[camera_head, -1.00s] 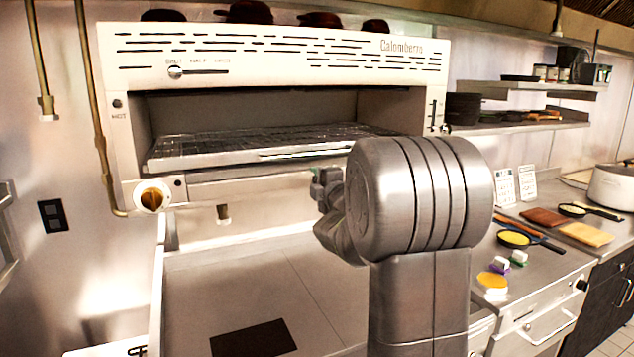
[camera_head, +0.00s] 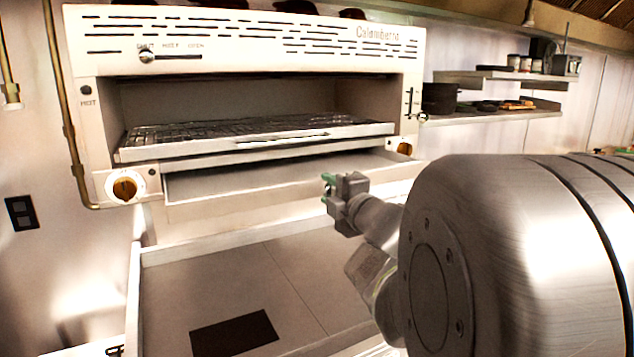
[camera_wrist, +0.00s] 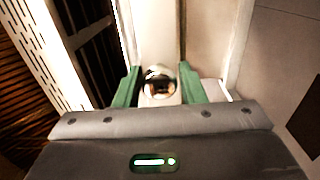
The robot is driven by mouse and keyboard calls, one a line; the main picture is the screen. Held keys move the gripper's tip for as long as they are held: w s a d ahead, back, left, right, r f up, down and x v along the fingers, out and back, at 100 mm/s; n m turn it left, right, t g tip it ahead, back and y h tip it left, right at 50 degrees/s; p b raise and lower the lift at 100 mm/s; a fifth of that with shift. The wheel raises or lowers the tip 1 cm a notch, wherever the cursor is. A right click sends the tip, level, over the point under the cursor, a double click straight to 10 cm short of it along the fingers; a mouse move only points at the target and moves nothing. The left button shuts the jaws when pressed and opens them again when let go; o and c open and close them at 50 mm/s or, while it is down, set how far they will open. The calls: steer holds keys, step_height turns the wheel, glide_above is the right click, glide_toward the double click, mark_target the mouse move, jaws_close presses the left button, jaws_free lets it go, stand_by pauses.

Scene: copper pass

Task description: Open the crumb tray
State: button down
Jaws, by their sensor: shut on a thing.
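The crumb tray (camera_head: 265,178) is a shallow pale metal drawer low in the front of the grill oven (camera_head: 240,43). It stands out toward me, and its grey inside shows below the rack. My gripper (camera_head: 328,187) is at the tray's front edge, right of its middle. In the wrist view, the green fingers of my gripper (camera_wrist: 160,88) are shut on a small round shiny knob (camera_wrist: 160,84), one finger on each side. The head view does not show the knob clearly, as my gripper covers it.
A wire rack (camera_head: 250,137) sits in the oven's open cavity above the tray. Orange-centred dials (camera_head: 124,187) flank the tray opening. A flat steel counter (camera_head: 230,270) with a dark square patch lies below and is clear. Shelves with pans (camera_head: 500,105) stand at right.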

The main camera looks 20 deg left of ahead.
steer(key=v, duration=0.5)
steer(key=shift+p, duration=0.3)
steer(key=c, duration=1.1)
jaws_free()
steer(key=v, duration=1.3)
steer(key=shift+s+d, duration=0.2)
steer(key=shift+s, duration=0.05)
steer(key=shift+w+a, duration=0.1)
steer(key=x, duration=1.1)
steer(key=shift+w, duration=0.2)
